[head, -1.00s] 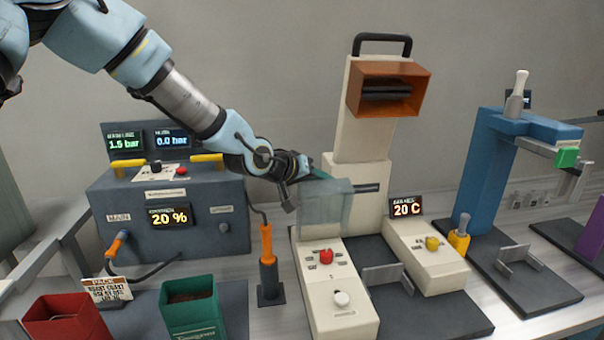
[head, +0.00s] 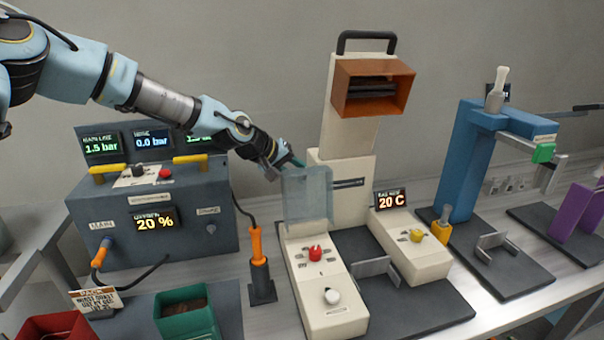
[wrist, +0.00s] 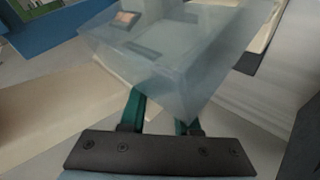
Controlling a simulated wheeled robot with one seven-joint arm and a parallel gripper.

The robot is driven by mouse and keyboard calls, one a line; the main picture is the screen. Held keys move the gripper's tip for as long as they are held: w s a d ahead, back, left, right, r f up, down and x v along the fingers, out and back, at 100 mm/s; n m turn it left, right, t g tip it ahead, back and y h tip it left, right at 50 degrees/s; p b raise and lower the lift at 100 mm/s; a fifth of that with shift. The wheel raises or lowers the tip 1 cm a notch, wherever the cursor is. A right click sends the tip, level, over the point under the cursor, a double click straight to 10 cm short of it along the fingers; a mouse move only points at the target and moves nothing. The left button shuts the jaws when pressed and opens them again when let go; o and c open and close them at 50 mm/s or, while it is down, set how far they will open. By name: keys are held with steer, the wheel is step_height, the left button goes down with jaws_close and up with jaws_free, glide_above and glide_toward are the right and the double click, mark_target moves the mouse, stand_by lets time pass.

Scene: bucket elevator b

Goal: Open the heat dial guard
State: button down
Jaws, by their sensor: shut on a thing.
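The heat dial guard (head: 308,200) is a clear bluish box. It stands raised at the back end of a long cream control housing (head: 322,315), in front of the cream tower. My gripper (head: 292,164), with green fingers, is at the guard's upper left edge, coming from the left. In the wrist view, the guard (wrist: 175,60) fills the upper middle, and my gripper (wrist: 160,112) is shut on its near edge; the guard partly hides the fingertips. A red knob (head: 315,253) and a white knob (head: 331,296) on the housing are uncovered. I cannot tell which is the heat dial.
The cream tower (head: 345,130) with an orange hood (head: 372,88) stands behind the guard. A grey machine (head: 150,225) is at left, with an orange-handled tool (head: 257,246) before it. A green bin (head: 184,318) is front left. A blue stand (head: 462,165) is at right.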

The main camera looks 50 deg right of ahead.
steer(key=shift+a+f, duration=0.25)
steer(key=shift+f, duration=0.2)
steer(key=c, duration=0.9)
jaws_free()
steer(key=shift+o, duration=1.3)
steer(key=shift+r, duration=0.1)
steer(key=shift+d+r, duration=0.1)
steer(key=b+v, duration=0.4)
steer(key=v, duration=0.6)
steer(key=shift+a+r, duration=0.2)
steer(key=shift+a, duration=0.05)
steer(key=shift+w, duration=0.15)
